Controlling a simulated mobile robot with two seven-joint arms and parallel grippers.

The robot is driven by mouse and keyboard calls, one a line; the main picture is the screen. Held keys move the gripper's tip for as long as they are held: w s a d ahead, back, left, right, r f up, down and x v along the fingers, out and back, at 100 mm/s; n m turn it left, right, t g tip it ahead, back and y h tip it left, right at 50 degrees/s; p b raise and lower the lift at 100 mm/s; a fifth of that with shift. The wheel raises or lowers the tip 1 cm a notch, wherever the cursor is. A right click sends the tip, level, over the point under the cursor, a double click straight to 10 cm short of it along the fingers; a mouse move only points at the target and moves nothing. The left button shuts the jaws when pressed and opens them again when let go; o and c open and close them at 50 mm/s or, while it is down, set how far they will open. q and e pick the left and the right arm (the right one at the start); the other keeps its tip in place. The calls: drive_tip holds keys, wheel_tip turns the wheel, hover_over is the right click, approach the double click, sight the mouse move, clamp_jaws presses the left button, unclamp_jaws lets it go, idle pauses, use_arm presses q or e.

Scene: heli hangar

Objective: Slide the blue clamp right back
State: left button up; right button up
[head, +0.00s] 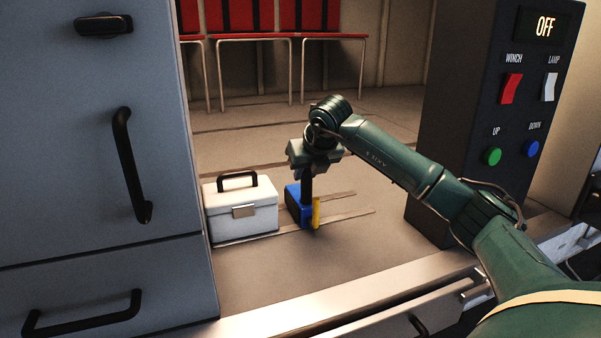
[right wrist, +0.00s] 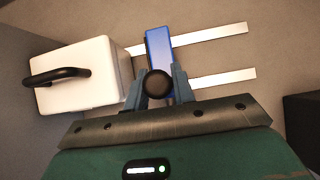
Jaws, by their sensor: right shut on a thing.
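In the right wrist view, the fingers (right wrist: 158,90) stand on either side of the round black knob, with the blue body (right wrist: 159,45) beyond. The clamp's lower part is partly hidden there. My left gripper is not in view.
The white case (head: 241,213) with a black handle stands close left of the clamp. Rails (head: 345,214) run on to the right over free floor. A grey cabinet (head: 70,190) is at left; a dark control panel (head: 460,110) at right. Red seats (head: 250,20) stand behind.

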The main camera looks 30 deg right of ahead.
drive_tip(key=shift+s+d, duration=0.25)
drive_tip(key=shift+d, duration=0.85)
drive_tip(key=s+d, duration=0.1)
drive_tip(key=d, duration=0.5)
drive_tip(key=shift+s, duration=0.25)
idle(0.5)
drive_tip(key=shift+d, duration=0.15)
drive_tip(key=shift+s+d, duration=0.25)
drive_tip(key=shift+d, duration=0.7)
drive_tip(key=shift+s+d, duration=0.2)
drive_tip(key=shift+d, duration=0.75)
drive_tip(key=shift+s+d, duration=0.25)
drive_tip(key=shift+d, duration=0.7)
drive_tip(key=o, duration=1.2)
drive_tip(key=shift+a, duration=0.1)
drive_tip(key=shift+c, duration=0.2)
